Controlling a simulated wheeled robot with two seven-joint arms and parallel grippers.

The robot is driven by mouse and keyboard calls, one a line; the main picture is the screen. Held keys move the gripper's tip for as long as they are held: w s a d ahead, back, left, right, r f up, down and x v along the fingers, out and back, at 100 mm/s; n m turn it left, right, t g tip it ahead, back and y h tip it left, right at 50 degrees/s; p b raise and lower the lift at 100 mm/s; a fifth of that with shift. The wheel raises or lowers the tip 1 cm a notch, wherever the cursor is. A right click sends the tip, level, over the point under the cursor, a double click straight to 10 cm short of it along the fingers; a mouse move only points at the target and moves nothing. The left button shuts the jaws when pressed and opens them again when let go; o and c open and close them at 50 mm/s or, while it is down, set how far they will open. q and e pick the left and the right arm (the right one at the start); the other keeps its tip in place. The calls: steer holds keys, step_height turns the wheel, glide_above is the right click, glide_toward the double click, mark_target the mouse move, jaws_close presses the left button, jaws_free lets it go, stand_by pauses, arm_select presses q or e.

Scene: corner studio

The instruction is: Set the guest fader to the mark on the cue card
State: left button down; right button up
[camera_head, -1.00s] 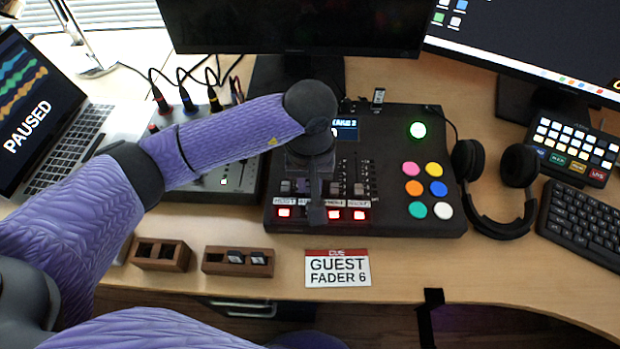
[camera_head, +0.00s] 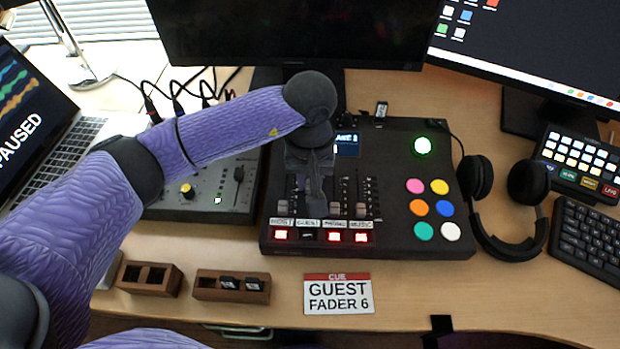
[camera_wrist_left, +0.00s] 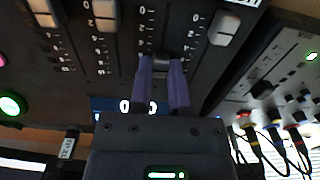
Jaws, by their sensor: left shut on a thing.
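The cue card (camera_head: 338,294) lies flat at the table's front and reads "GUEST FADER 6". The black mixing console (camera_head: 400,240) has a row of faders labelled HOST, GUEST, PHONE and MUSIC. My left gripper (camera_head: 313,196) reaches down over the guest fader's track, above the GUEST label (camera_head: 307,223). In the left wrist view the fingers (camera_wrist_left: 162,75) are shut on the dark guest fader knob (camera_wrist_left: 161,60). The knob is partway along its numbered scale; its exact number is unclear. The neighbouring light knobs (camera_wrist_left: 224,28) sit nearer their 0 ends. My right gripper is not in view.
A grey mixer (camera_head: 215,190) with cables is left of the console. Headphones (camera_head: 505,205) lie to its right. Two wooden holders (camera_head: 150,278) (camera_head: 205,292) stand in front. A monitor (camera_head: 290,35) is behind. The console's small display is partly hidden by my arm.

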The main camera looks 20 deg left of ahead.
arm_select(q)
steer(key=c, duration=0.6)
jaws_free()
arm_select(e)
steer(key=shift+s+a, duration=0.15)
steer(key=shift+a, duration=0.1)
arm_select(q)
step_height(320, 180, up, 10)
steer(key=p, duration=0.3)
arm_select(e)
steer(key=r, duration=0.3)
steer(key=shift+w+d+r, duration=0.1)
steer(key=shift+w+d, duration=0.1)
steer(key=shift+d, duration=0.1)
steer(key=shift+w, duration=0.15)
